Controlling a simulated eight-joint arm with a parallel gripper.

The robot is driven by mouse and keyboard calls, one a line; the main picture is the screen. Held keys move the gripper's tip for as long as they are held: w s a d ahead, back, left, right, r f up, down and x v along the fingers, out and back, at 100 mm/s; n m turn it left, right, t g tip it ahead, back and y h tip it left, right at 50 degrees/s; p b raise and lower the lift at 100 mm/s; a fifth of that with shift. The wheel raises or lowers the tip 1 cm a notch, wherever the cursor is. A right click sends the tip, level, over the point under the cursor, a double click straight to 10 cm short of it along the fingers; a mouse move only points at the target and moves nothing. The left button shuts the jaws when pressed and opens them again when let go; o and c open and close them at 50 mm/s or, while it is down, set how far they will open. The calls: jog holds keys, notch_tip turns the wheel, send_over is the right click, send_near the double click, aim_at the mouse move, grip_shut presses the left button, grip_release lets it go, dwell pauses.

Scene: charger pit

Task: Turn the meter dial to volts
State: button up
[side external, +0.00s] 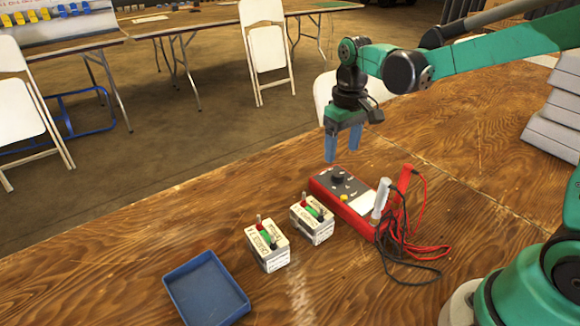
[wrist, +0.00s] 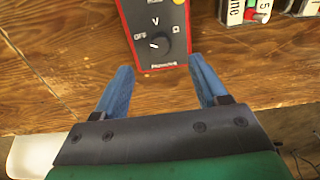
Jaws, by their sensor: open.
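The red meter (side external: 345,200) lies face up on the wooden table, with its black dial (side external: 337,179) at the end toward my gripper. In the wrist view the dial (wrist: 153,46) has OFF to its left, V above it and another mark to its right. A small white mark shows on the knob, on the side toward OFF; its exact pointing is hard to tell. My gripper (side external: 343,150) is open and empty, its blue fingers above the table near the dial end of the meter. In the wrist view the open fingers (wrist: 160,78) point toward the dial, apart from it.
Two boxy batteries (side external: 267,243) (side external: 313,220) with terminals on top stand left of the meter. A blue tray (side external: 206,290) lies further left. Red and black leads (side external: 410,240) with probes lie at the meter's right end. Bare table surrounds the dial end.

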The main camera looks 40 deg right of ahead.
aim_at(339, 173)
jog(key=shift+f, duration=2.85)
grip_shut()
